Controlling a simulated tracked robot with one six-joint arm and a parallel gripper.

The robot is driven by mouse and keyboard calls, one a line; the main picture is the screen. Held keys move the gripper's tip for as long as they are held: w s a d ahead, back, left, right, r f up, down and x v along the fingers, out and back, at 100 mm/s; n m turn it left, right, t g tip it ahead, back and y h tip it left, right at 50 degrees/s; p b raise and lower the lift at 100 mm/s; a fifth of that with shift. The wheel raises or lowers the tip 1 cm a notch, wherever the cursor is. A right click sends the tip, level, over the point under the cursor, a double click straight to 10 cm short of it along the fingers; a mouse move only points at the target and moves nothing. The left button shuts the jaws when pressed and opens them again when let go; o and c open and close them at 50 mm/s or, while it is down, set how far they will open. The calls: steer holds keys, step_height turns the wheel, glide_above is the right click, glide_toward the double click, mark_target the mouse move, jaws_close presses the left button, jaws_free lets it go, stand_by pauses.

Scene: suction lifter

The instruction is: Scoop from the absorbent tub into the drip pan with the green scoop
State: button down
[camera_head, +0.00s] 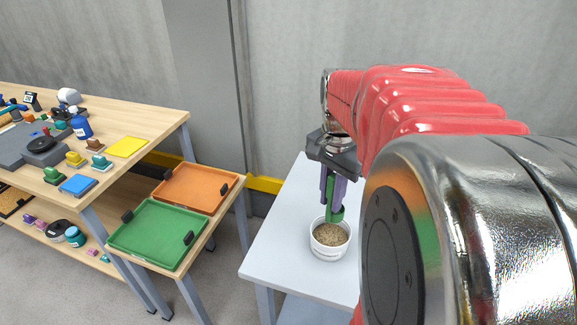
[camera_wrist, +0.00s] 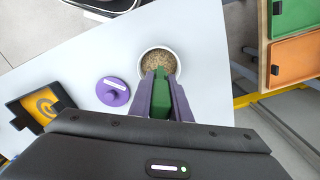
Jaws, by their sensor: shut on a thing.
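My gripper (camera_head: 332,190) points down over the white tabletop, its purple-grey fingers shut on the green scoop (camera_head: 336,213). The scoop also shows between the fingers in the wrist view (camera_wrist: 160,100). The absorbent tub (camera_head: 330,252) is a round white tub of grainy tan material, directly below the scoop; it shows ahead of the fingers in the wrist view (camera_wrist: 143,52). The scoop's lower end is at the tub's opening; I cannot tell how deep it sits or whether it holds material. A dark square pan with an orange-yellow inside (camera_wrist: 38,108), possibly the drip pan, lies left in the wrist view.
A purple lid (camera_wrist: 113,92) lies on the white table (camera_head: 275,245) beside the tub. Green (camera_head: 152,232) and orange (camera_head: 195,187) trays sit on a low stand to the left. A wooden bench (camera_head: 150,122) with several small items stands further left.

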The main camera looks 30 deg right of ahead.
mark_target(334, 175)
steer(key=shift+f, duration=0.1)
steer(key=shift+f, duration=5.5)
steer(key=shift+r, duration=0.2)
steer(key=shift+r, duration=4.9)
steer(key=shift+r, duration=0.1)
steer(key=shift+r, duration=2.9)
